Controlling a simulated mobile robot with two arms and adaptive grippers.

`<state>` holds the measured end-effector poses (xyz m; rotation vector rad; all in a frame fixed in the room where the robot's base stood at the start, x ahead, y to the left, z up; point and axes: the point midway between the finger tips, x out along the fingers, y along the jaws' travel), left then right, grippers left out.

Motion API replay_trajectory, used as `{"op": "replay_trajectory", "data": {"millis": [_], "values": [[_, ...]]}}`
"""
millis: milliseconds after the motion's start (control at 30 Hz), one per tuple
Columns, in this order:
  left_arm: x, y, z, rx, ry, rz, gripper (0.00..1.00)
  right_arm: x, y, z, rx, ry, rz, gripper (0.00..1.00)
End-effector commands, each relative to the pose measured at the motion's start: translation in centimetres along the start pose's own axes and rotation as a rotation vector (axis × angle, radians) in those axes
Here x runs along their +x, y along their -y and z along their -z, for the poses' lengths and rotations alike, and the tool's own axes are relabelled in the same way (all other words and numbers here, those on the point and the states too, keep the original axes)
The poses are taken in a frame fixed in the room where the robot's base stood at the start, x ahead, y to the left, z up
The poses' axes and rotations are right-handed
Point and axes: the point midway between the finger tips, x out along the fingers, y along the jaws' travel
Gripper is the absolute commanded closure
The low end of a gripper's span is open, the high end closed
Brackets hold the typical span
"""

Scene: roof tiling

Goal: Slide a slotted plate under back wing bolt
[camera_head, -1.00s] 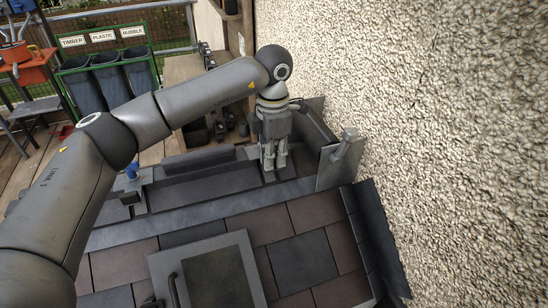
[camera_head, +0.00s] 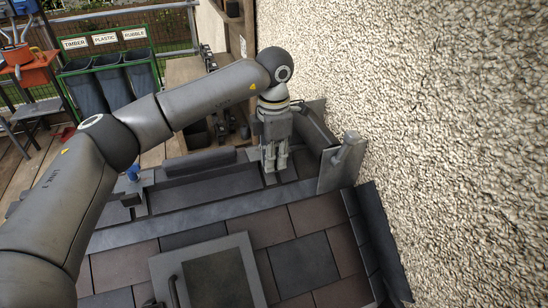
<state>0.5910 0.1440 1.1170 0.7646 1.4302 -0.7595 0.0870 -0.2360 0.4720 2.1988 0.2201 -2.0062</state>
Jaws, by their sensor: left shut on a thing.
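My left gripper (camera_head: 275,164) points down over the dark trough at the back of the roof, near the wall. It is shut on a thin grey plate; the fingers hide most of it, and no slot can be made out. A blue-topped fitting (camera_head: 132,173), possibly a wing bolt, stands on a grey bracket at the trough's left end, well apart from the gripper. I cannot make out a wing bolt close to the gripper. My right gripper is out of view.
The rough wall (camera_head: 430,130) rises close on the right. An upright grey metal piece (camera_head: 341,163) stands between the trough and the wall. A framed hatch (camera_head: 240,258) sits among the roof tiles (camera_head: 305,262). Labelled bins (camera_head: 107,82) stand at the far left.

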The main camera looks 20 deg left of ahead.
Motion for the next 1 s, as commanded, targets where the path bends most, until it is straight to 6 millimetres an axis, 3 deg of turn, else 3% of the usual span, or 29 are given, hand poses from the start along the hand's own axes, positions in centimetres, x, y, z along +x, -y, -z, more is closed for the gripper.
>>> {"op": "replay_trajectory", "data": {"millis": [67,100,300,667,1000], "values": [[0.0,0.0,0.0,0.0,0.0,0.0,1.0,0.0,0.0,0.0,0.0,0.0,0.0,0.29],[0.0,0.0,0.0,0.0,0.0,0.0,0.87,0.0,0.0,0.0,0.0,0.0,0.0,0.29],[0.0,0.0,0.0,0.0,0.0,0.0,0.63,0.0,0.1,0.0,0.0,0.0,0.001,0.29],[-0.2,0.0,0.0,0.0,0.0,0.0,0.63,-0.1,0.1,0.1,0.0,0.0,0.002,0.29],[-2.1,0.0,0.0,0.0,0.0,-0.001,0.63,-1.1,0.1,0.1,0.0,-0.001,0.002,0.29]]}}
